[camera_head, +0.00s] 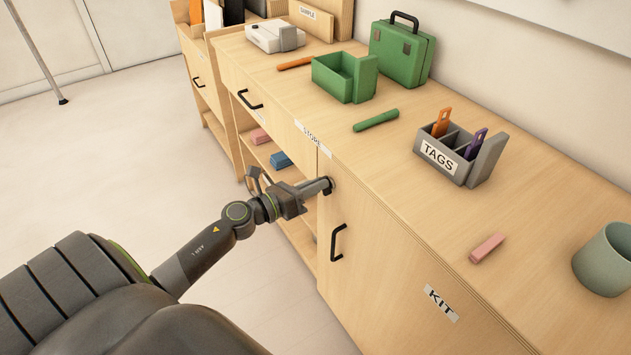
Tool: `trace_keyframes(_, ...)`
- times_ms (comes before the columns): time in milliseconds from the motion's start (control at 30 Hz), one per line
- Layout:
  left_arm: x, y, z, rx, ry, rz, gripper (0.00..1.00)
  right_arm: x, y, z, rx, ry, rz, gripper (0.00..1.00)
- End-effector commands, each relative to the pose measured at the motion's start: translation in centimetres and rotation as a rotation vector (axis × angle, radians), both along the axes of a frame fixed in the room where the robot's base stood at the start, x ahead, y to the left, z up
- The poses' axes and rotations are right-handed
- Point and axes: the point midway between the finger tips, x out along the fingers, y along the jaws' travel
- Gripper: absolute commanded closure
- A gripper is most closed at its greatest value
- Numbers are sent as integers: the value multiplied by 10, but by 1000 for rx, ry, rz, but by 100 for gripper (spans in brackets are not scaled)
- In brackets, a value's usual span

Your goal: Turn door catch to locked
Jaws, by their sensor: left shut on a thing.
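The wooden cabinet door (375,235) below the counter carries a black handle (338,242) and a KIT label; it looks closed. The dark door catch (329,185) sits near the door's upper left corner, under the STORE label (308,134). My left gripper (323,187) is shut on the catch, its fingers reaching in from the left. The fingers cover much of the catch, so its exact turn is hard to tell. My right gripper is not in view.
The counter (440,210) holds a green open box (335,78), a green case (400,55), a grey TAGS holder (450,160), a pink block (487,248) and a green cup (608,262). Open shelves (290,175) lie left of the door.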

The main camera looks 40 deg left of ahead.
Motion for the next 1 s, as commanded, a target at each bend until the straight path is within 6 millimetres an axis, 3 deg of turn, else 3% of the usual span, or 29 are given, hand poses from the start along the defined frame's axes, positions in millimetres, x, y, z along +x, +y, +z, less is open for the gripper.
trace_keyframes(733,3,6,-3,-657,272,2,100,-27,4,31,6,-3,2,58)
trace_keyframes(1000,3,6,-6,-861,356,2,100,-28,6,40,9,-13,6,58)
